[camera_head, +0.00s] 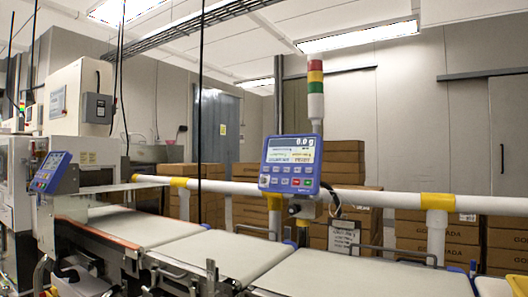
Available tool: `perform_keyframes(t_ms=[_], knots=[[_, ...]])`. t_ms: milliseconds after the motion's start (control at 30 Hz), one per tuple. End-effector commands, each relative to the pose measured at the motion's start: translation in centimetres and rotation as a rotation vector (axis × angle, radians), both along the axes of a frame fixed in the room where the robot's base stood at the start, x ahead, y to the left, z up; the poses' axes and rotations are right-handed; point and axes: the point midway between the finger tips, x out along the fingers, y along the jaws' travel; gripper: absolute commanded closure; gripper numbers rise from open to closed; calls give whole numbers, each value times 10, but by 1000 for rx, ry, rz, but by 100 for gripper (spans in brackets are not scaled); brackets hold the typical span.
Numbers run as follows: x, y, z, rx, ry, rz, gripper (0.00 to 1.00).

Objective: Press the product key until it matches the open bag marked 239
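A blue control panel (291,165) stands at the middle of the view, above the far side of the belt. Its screen (291,149) shows 0.0 g at the top, with smaller lines too small to read. Below the screen are rows of small keys (287,181), including a green and a red one. I cannot tell which is the product key. A second, tilted blue panel (50,172) is on the machine at the left. No bag marked 239 can be made out. My gripper is not in view.
Pale belt sections (217,257) run across the front, empty where visible. A white rail (400,200) with yellow joints passes behind them. Cardboard boxes (338,168) are stacked behind. A signal tower (315,90) stands beside the panel. A yellow item (518,284) is cut off at lower right.

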Motion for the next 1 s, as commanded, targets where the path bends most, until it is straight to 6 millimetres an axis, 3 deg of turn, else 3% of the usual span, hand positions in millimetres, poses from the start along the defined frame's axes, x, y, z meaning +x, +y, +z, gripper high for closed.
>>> perform_keyframes(t_ms=[33,333,1000], knots=[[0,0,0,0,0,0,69],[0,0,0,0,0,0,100],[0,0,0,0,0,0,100]])
